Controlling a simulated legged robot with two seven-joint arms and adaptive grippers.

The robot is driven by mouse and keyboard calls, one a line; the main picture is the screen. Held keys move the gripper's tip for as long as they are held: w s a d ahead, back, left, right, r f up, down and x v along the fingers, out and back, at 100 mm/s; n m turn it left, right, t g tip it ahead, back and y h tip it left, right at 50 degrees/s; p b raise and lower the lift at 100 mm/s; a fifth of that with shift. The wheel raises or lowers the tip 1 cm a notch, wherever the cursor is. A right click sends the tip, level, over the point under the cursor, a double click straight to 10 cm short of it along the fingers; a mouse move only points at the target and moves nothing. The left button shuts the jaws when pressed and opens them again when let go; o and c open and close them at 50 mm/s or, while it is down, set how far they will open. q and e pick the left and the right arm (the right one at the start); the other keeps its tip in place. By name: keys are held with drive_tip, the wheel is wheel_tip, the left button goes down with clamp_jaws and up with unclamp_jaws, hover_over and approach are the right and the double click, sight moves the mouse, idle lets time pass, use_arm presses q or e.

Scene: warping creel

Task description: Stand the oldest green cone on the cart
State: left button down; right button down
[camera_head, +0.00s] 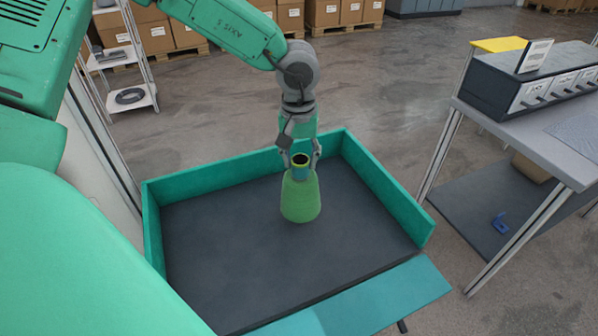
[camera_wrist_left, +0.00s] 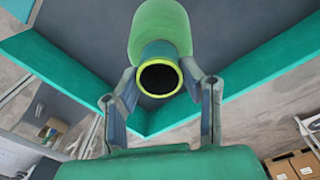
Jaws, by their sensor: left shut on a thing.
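The green cone (camera_head: 301,198) is upright over the dark bed of the cart (camera_head: 388,206), which has green side walls. Its narrow blue top with a yellow-green rim points up. My left gripper (camera_head: 301,161) is shut on this top from above. In the left wrist view the cone (camera_wrist_left: 160,28) shows between the two fingers of my left gripper (camera_wrist_left: 161,88), with its dark hollow end towards the camera. I cannot tell whether its base touches the bed. My right gripper is not in view.
The cart bed around the cone is empty. A grey table (camera_head: 554,164) with a dark boxed device (camera_head: 535,85) stands to the right. A shelf rack (camera_head: 122,62) and cardboard boxes (camera_head: 187,33) are at the back.

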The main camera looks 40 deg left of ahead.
use_arm(q)
wheel_tip(320, 180, down, 4)
drive_tip(key=shift+a+f+b, duration=0.1)
drive_tip(key=shift+b, duration=0.2)
drive_tip(key=c, duration=1.2)
unclamp_jaws()
drive_tip(key=shift+o, duration=0.9)
drive_tip(key=shift+w, duration=0.15)
drive_tip(key=r+p, duration=0.1)
drive_tip(key=r, duration=1.1)
drive_tip(key=shift+s+p, duration=0.2)
drive_tip(key=shift+p, duration=0.2)
